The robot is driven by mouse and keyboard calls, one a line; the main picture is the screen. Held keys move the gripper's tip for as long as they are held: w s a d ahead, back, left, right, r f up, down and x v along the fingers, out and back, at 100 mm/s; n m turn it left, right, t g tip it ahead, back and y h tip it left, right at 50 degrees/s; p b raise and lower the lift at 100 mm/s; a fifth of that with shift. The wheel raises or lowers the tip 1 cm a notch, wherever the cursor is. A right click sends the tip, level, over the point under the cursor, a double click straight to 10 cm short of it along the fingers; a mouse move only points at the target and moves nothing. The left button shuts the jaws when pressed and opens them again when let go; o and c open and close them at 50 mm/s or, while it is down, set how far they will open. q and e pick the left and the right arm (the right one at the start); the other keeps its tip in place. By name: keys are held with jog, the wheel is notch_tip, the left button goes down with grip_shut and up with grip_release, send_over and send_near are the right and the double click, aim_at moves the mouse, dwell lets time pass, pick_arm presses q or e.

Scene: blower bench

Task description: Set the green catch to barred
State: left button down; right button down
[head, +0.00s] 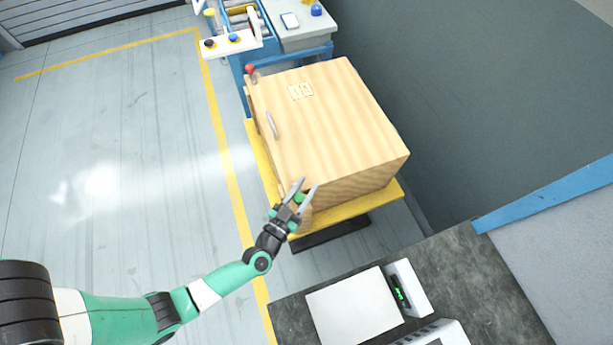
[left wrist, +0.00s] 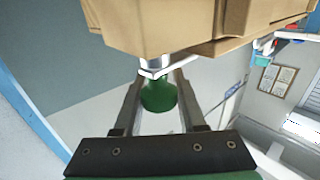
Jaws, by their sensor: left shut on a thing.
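The green catch is a rounded green knob (left wrist: 158,96) on a short pale metal stem under the edge of a wooden box (head: 335,120). It also shows in the head view as a small green spot (head: 299,198) at the box's near left corner. My left gripper (head: 308,184) is shut on the green knob, with one finger on each side of it in the left wrist view (left wrist: 157,88). The fingers partly hide the catch, and I cannot tell its setting. My right gripper is not in view.
The box has a metal handle (head: 271,124) and a red knob (head: 250,69) at its far left corner. It stands on a yellow platform (head: 350,209). Clear floor lies left.

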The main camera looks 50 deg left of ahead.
pick_arm(q)
jog(key=shift+a+r+n+g+y+p, duration=0.15)
jog(key=shift+n+g+y+p, duration=0.25)
jog(key=shift+n+y+p, duration=0.6)
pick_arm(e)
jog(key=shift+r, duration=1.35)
pick_arm(q)
jog(key=shift+m, duration=0.3)
jog(key=shift+c, duration=2.4)
grip_release()
jog(key=shift+s, duration=0.15)
jog(key=p+v, duration=0.2)
jog(key=v, duration=0.9)
jog(key=shift+s+d, duration=0.15)
jog(key=shift+d, duration=0.1)
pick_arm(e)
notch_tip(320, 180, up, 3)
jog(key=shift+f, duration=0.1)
